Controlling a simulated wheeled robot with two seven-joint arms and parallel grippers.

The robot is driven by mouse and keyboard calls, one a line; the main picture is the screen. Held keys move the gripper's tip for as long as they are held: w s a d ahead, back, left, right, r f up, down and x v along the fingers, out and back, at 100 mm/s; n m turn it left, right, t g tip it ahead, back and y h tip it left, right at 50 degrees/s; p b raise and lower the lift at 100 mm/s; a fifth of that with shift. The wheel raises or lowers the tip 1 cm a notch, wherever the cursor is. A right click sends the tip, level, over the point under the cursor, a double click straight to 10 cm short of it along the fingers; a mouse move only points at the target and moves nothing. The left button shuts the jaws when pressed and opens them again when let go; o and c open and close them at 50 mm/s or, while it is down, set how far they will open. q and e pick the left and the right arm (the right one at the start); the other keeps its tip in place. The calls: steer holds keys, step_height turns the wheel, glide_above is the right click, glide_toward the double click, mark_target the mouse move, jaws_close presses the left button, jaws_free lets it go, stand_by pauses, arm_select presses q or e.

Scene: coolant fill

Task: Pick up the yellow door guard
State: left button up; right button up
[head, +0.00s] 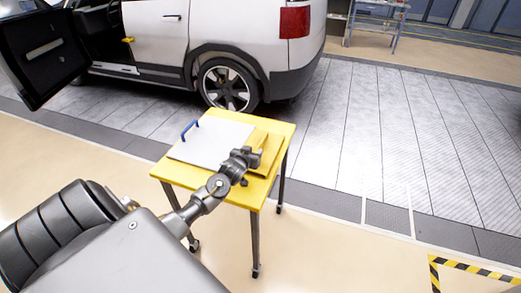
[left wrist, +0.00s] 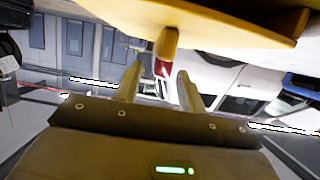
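The yellow door guard (head: 269,142) lies on the right part of the yellow table (head: 288,130), its colour a little deeper than the tabletop. My left gripper (head: 256,158) is over its near side and hides part of it. In the left wrist view a yellow board (left wrist: 215,18) fills the top, with a stubby yellow grip (left wrist: 167,42) sticking out of it. The two fingers of my left gripper (left wrist: 160,72) are apart, with the grip just ahead of the gap between their tips. I cannot tell whether they touch it. My right gripper is not in view.
A pale panel (head: 212,142) with a blue handle (head: 189,130) lies on the table's left part. A white car (head: 240,25) with an open door (head: 38,50) stands behind. The floor right of the table (head: 340,160) is clear.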

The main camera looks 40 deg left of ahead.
mark_target(259, 145)
arm_select(q)
steer(key=shift+w+a+f, duration=0.1)
steer(key=shift+w, duration=0.5)
steer(key=p+x, duration=0.1)
steer(key=x, duration=0.2)
steer(key=shift+w+a+f, duration=0.25)
steer(key=shift+w+f, duration=0.15)
steer(key=shift+w, duration=0.25)
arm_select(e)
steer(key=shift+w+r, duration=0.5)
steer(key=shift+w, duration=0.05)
arm_select(q)
jaws_close()
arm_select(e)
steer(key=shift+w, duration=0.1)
